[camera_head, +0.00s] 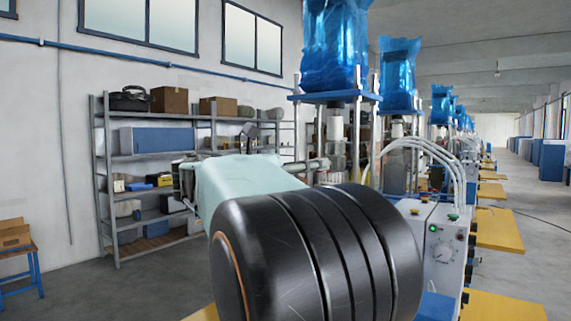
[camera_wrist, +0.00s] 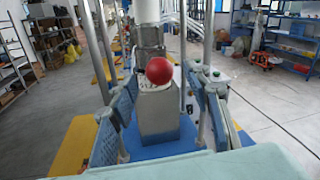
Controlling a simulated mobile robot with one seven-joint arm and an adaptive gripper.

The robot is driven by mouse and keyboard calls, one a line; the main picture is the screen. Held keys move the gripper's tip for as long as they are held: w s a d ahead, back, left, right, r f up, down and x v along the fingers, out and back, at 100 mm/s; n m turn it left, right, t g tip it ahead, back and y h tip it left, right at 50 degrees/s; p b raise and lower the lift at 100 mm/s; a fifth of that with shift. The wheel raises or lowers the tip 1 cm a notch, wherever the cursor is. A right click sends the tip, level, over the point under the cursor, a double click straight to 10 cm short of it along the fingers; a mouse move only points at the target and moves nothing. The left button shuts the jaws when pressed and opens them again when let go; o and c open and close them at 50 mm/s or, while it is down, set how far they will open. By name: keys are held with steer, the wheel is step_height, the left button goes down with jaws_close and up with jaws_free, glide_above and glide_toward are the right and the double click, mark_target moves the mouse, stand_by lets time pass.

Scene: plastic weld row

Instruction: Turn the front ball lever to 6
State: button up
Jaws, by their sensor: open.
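In the wrist view a red ball (camera_wrist: 159,71) shows near the middle, above a grey block (camera_wrist: 158,112) on a blue base. It looks like the ball of a lever, but its stem and any number scale cannot be made out. My gripper (camera_wrist: 162,82) is open, with one finger on each side of the ball and block in the picture. Both fingers look apart from the ball; the depth between them is unclear. In the head view my black arm link covers the foreground, and I cannot make out the red ball there.
Welding machines with blue covers (camera_head: 335,45) recede behind. A grey shelf rack (camera_head: 150,170) stands at the left.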

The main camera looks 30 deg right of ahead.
steer(key=shift+w+d, duration=0.25)
steer(key=shift+d, duration=0.8)
steer(key=shift+w+d, duration=0.2)
steer(key=shift+d, duration=0.8)
steer(key=shift+c, duration=0.5)
jaws_close()
